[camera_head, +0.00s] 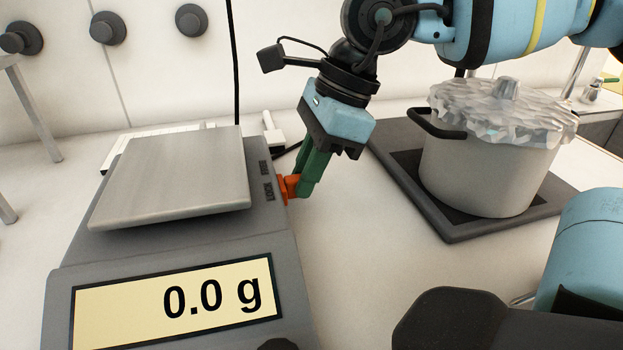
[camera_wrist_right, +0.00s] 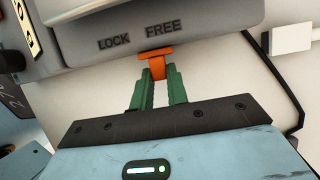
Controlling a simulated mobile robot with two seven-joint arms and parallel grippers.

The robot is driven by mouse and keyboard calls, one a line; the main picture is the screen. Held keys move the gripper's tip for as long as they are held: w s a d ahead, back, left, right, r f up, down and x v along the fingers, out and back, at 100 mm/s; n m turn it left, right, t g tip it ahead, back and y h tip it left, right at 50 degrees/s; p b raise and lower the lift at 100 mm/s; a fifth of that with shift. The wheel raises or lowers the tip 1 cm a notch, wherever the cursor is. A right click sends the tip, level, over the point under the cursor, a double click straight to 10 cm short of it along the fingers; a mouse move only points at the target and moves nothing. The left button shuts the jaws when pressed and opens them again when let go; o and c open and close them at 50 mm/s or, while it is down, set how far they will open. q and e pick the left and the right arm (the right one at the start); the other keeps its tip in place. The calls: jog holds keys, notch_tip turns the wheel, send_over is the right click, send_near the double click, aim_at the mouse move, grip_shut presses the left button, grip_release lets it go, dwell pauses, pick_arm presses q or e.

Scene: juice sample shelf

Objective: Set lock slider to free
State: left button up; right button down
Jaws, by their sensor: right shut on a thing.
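The orange lock slider (camera_head: 285,188) sticks out from the right side of the grey scale (camera_head: 190,250). In the right wrist view, the slider (camera_wrist_right: 155,53) shows as a crosspiece and stem just below the FREE label (camera_wrist_right: 163,27), nearer to it than to the LOCK label (camera_wrist_right: 113,42). Whether it is at the end of its travel I cannot tell. My right gripper (camera_head: 303,186) reaches down beside the scale. In the wrist view its green fingers (camera_wrist_right: 159,75) are shut on the slider's stem. My left gripper is not in view.
The scale has a bare metal pan (camera_head: 175,175) and its display (camera_head: 175,303) reads 0.0 g. A pot (camera_head: 480,175) with a crumpled, foil-like cover stands on a dark plate (camera_head: 455,232) to the right. A dark cable runs behind the scale. White counter is clear between the scale and the plate.

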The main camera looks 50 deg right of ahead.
jog(key=shift+w+d, duration=0.35)
jog(key=shift+w, duration=0.25)
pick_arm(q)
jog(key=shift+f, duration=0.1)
pick_arm(e)
jog(key=shift+r, duration=0.1)
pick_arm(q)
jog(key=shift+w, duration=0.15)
pick_arm(e)
jog(key=c, duration=1.4)
grip_release()
jog(key=shift+w, duration=0.1)
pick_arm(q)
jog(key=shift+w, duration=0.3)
pick_arm(e)
jog(key=shift+o, duration=0.2)
